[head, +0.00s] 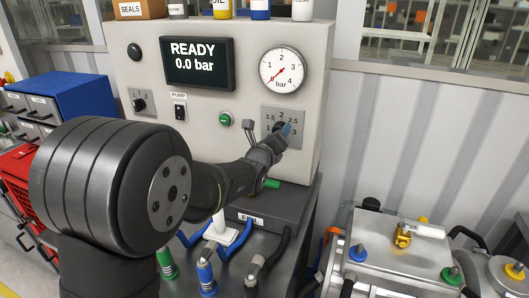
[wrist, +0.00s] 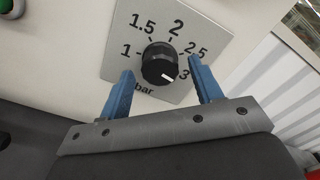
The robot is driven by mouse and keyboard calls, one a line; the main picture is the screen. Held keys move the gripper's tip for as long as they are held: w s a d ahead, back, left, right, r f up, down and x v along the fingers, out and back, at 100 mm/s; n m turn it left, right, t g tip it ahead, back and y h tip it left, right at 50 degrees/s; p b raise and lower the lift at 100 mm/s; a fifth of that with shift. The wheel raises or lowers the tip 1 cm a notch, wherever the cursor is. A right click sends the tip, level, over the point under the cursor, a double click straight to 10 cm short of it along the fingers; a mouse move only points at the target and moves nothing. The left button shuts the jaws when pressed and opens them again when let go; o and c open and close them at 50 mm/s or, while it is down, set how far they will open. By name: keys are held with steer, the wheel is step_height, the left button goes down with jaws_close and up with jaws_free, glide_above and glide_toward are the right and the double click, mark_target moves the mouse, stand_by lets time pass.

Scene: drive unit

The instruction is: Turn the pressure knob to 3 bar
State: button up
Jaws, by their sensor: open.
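The pressure knob (wrist: 157,58) is black and round, on a grey dial plate (wrist: 185,92) marked 1, 1.5, 2, 2.5 and 3 bar. Its white mark is at the lower right, on the side of the 3; I cannot tell if it lines up exactly. My gripper (wrist: 160,72) is open, with one blue finger on each side of the knob and gaps visible between. In the head view my gripper (head: 284,132) is at the dial plate (head: 270,112) and mostly hides the knob. The display (head: 197,64) reads READY, 0.0 bar.
The pressure gauge (head: 282,71) above the plate has its red needle near the low end. A green button (head: 225,120), the pump switch (head: 180,108) and another black knob (head: 140,104) are left of the plate. Hoses and fittings lie below.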

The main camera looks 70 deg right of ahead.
steer(key=a, duration=1.5)
steer(key=shift+a, duration=0.4)
steer(key=d, duration=1.7)
steer(key=shift+d, duration=0.25)
steer(key=shift+a, duration=0.1)
